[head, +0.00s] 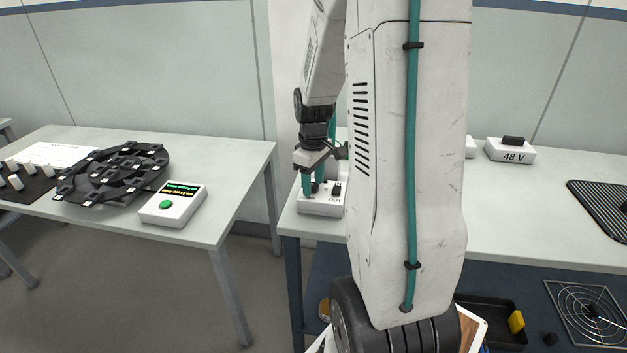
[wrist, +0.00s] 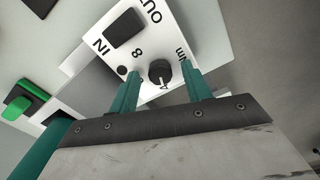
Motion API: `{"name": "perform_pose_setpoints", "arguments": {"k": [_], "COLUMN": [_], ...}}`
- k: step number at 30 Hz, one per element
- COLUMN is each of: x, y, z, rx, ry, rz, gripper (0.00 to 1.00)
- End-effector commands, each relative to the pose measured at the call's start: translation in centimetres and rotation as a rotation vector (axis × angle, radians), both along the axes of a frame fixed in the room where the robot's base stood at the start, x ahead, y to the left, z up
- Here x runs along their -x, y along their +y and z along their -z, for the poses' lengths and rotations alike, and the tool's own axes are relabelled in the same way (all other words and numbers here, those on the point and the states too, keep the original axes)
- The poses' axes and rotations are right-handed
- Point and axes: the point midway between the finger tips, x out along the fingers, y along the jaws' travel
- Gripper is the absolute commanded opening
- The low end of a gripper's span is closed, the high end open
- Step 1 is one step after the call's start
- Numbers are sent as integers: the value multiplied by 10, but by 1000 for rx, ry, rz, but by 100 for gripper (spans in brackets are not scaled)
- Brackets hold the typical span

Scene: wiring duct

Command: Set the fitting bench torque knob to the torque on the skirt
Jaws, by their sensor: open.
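The torque knob (wrist: 160,72) is a small dark round knob with a pale pointer line, on a white control box (wrist: 172,22). Printed marks around it include an 8, a 4 and "Nm", partly covered by my fingers; I cannot read the exact setting. In the head view the white box (head: 318,206) stands at the bench's left end, partly hidden by my arm. My gripper (wrist: 160,74) is open, with its teal fingers on either side of the knob; I cannot tell whether they touch it. In the head view my gripper (head: 314,184) points down over the box.
A black rocker switch (wrist: 124,28) with IN and OUT labels sits beside the knob. A white 48 V box (head: 511,152) stands farther right on the bench. On the left table are a display unit with a green button (head: 172,204) and a black segmented tray (head: 112,172).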

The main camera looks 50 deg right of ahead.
Motion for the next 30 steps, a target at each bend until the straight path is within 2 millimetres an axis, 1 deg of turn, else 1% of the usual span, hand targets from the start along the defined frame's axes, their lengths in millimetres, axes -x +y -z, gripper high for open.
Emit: {"name": "perform_pose_setpoints", "arguments": {"k": [6,7,8,9,11,12,22,26,30], "x": [0,0,0,0,0,0,0,0,0], "y": [0,0,0,0,0,0,0,0,0], "z": [1,1,1,1,1,1,0,0,0], "rx": [0,0,0,0,0,0,0,0,0], "ry": [0,0,0,0,0,0,0,0,0], "rz": [0,0,0,0,0,0,32,89,184], "gripper": [48,46,37,26,9,4,4,4,4]}}
